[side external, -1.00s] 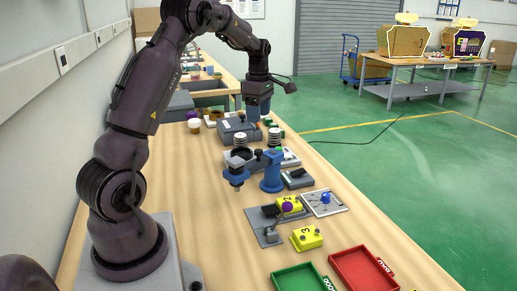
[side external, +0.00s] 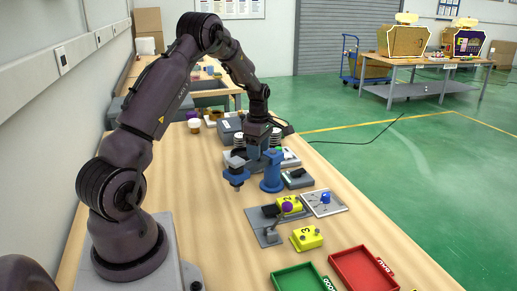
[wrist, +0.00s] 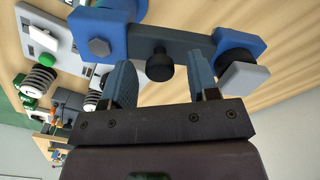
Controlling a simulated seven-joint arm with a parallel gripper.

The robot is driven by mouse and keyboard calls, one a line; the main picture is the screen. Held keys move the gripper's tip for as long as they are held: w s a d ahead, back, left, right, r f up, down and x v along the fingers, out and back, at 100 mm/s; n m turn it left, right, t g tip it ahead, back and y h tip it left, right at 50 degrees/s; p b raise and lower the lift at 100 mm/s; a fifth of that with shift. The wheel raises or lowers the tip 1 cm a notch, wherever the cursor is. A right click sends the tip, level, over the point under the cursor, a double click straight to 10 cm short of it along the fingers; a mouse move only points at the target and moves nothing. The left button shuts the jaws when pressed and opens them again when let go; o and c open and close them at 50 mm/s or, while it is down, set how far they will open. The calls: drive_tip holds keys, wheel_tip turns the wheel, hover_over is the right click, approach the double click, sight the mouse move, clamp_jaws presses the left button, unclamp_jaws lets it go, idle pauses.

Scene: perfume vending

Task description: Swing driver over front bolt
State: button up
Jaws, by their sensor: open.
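The driver is a blue and dark grey swing arm (side external: 237,176) carried on a blue post (side external: 271,172). I cannot clearly pick out the front bolt.
White-and-black coiled parts (side external: 238,154) and grey units stand behind the driver. In front are a grey fixture (side external: 268,236), a yellow block numbered 3 (side external: 306,238), a green tray (side external: 300,279) and a red tray (side external: 362,273).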

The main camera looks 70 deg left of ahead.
clamp_jaws()
drive_tip(key=shift+d, duration=0.15)
drive_tip(key=w+d+n, duration=0.3)
drive_tip(key=w+n, duration=0.3)
drive_tip(key=n, duration=0.8)
drive_tip(key=shift+w+d+n, duration=0.15)
drive_tip(key=shift+w+n, duration=0.1)
drive_tip(key=shift+n, duration=0.05)
drive_tip(key=shift+w+r, duration=0.1)
idle(0.4)
unclamp_jaws()
